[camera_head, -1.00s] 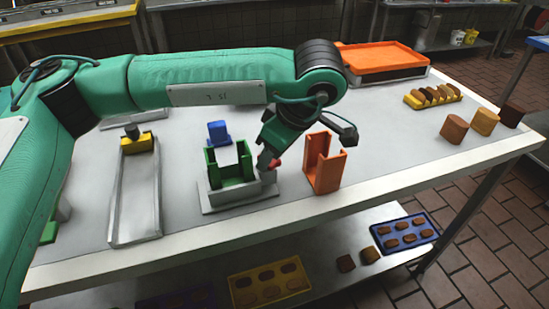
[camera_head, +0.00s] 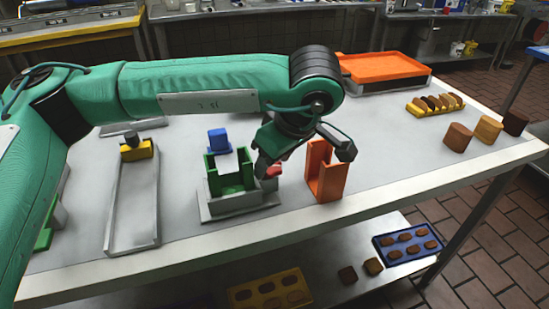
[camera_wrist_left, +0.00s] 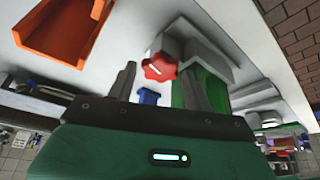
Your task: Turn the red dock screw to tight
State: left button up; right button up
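The red dock screw (camera_head: 274,171) is a small knob at the right side of the green dock (camera_head: 213,183), which stands on a grey base. In the left wrist view the red screw (camera_wrist_left: 159,67) shows a scalloped rim and a white line on its face. My left gripper (camera_head: 303,158) is open. One finger is close beside the screw and the other is spread out to the right, near the orange holder. In the left wrist view the screw lies between the two fingers of my gripper (camera_wrist_left: 160,72); contact cannot be told. My right gripper is not in view.
An orange holder (camera_head: 326,181) stands just right of the dock. A blue block (camera_head: 219,141) is behind the dock's opening. A grey tray (camera_head: 133,215) with a yellow piece lies to the left. An orange-topped tray (camera_head: 384,67) and brown pieces sit farther right.

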pick_arm(q)
jog(key=shift+o, duration=0.8)
jog(key=shift+f, duration=0.1)
